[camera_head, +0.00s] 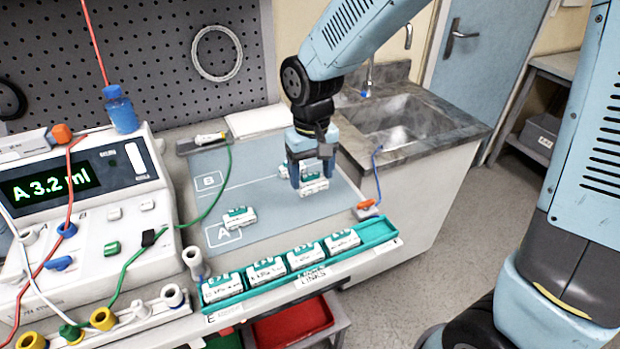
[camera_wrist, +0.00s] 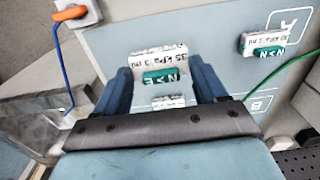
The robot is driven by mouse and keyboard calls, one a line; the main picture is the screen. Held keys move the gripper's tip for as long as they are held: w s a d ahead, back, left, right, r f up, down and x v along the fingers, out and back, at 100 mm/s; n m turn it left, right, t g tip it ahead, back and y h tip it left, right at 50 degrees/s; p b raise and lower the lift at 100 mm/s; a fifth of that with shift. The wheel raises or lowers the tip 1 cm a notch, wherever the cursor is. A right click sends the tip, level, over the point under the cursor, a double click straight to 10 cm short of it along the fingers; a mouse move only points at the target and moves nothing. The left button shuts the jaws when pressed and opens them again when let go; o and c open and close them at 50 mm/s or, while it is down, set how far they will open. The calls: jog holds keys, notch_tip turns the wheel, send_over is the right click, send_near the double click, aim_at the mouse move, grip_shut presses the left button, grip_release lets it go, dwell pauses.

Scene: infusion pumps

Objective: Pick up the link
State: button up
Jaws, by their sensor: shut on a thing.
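A white link with a green label (camera_head: 313,187) is between the fingers of my gripper (camera_head: 312,174), over the right part of the grey-blue mat. In the wrist view, the link (camera_wrist: 160,57) reads "35 kPa 3 ml" and "N>E", and my gripper (camera_wrist: 161,78) is shut on it. I cannot tell whether the link touches the mat. A smaller white piece (camera_wrist: 168,102) shows just behind it, partly hidden. Another link (camera_head: 240,218) lies on the mat near the square marked A; it also shows in the wrist view (camera_wrist: 266,42).
A teal tray (camera_head: 380,230) with several links runs along the front edge. The pump (camera_head: 125,215) with tubes stands at left, and a sink (camera_head: 395,118) is behind at right. An orange connector (camera_head: 367,209) with a blue tube lies by the mat's right corner.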

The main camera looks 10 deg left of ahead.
jog(key=s+d+r, duration=0.3)
jog(key=s+r, duration=0.4)
jog(key=s, duration=0.4)
jog(key=shift+d, duration=0.35)
